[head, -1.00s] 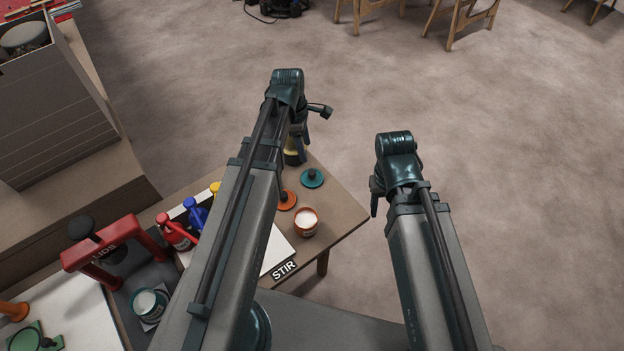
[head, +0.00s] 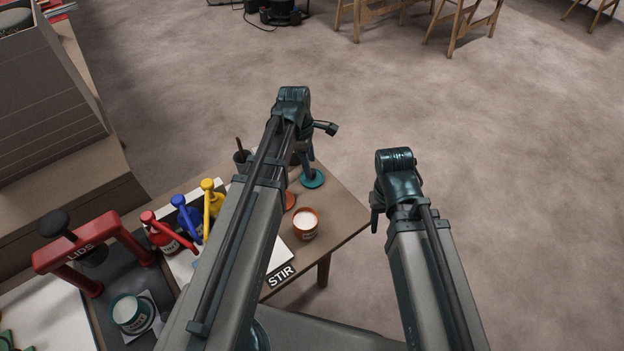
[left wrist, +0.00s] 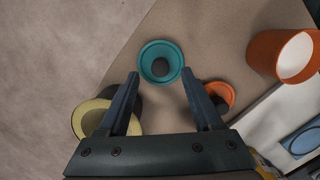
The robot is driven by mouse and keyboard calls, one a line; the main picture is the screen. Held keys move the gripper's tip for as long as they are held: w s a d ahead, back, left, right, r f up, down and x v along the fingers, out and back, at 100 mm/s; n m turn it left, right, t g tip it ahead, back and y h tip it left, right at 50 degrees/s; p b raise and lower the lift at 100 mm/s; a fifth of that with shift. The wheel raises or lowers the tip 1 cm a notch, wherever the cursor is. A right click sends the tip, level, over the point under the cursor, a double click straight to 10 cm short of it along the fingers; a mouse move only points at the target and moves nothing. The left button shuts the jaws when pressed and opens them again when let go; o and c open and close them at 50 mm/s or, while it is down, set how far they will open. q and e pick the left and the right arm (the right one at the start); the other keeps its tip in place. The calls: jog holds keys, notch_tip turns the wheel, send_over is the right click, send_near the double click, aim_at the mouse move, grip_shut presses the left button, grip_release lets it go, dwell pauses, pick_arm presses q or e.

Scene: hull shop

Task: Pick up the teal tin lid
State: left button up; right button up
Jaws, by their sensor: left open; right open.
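The teal tin lid (head: 312,179) lies on the brown table near its far edge, partly hidden by my left gripper in the head view. In the left wrist view the teal lid (left wrist: 160,62) shows whole, a round disc with a dark knob, just beyond and between the fingertips. My left gripper (left wrist: 162,82) is open and empty above the table, its fingers pointing toward the lid. My right gripper (head: 375,215) is open and empty, off to the right of the table over the floor.
An orange lid (left wrist: 221,94) lies close to the right finger, and a yellow-rimmed dark container (left wrist: 92,117) is by the left one. An orange tin (head: 305,224) stands nearby. Red, blue and yellow pump bottles (head: 168,235) stand left of my arm. A red LIDS press (head: 84,252) is further left.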

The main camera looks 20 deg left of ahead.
pick_arm(q)
jog(key=f, duration=0.1)
jog(key=f+b, duration=0.2)
jog(key=shift+d+f, duration=0.2)
jog(key=shift+d, duration=0.1)
jog(key=shift+r, duration=0.1)
grip_shut()
